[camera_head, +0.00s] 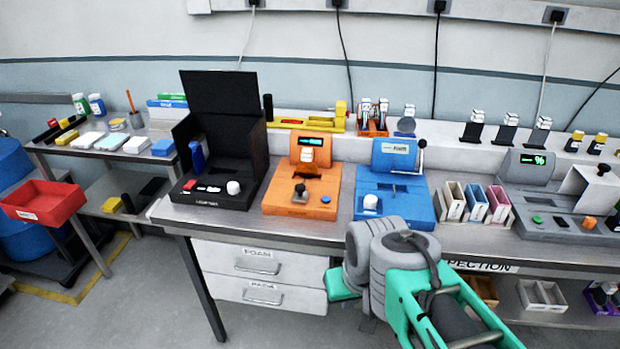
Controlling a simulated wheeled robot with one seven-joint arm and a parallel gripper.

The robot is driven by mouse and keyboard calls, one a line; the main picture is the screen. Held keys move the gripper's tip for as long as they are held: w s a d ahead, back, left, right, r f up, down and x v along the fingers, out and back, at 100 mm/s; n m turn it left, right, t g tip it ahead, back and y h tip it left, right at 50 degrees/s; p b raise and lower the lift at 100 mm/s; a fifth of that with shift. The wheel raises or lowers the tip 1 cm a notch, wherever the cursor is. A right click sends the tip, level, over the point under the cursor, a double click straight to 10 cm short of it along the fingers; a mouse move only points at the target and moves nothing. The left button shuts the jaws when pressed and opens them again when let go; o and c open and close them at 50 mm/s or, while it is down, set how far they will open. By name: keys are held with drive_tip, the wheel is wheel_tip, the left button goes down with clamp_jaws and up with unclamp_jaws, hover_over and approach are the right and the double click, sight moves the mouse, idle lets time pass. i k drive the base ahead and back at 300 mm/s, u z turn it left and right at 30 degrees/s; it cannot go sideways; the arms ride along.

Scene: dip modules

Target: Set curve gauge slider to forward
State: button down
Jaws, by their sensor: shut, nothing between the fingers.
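No label that I can read says "curve gauge", so I cannot tell which device it is. Slider positions are too small to read.
A black open-lidded box (217,140) stands left of the orange device. Small colored bins (478,203) stand between the blue and grey devices. Drawers (258,278) sit under the bench (335,231). A red bin (43,201) is at far left. Floor at lower left is mostly free.

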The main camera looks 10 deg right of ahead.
sight(300, 196)
drive_tip(key=u, duration=0.05)
drive_tip(key=k, duration=0.65)
drive_tip(key=u, duration=0.35)
drive_tip(key=i, duration=1.1)
drive_tip(key=u, duration=0.7)
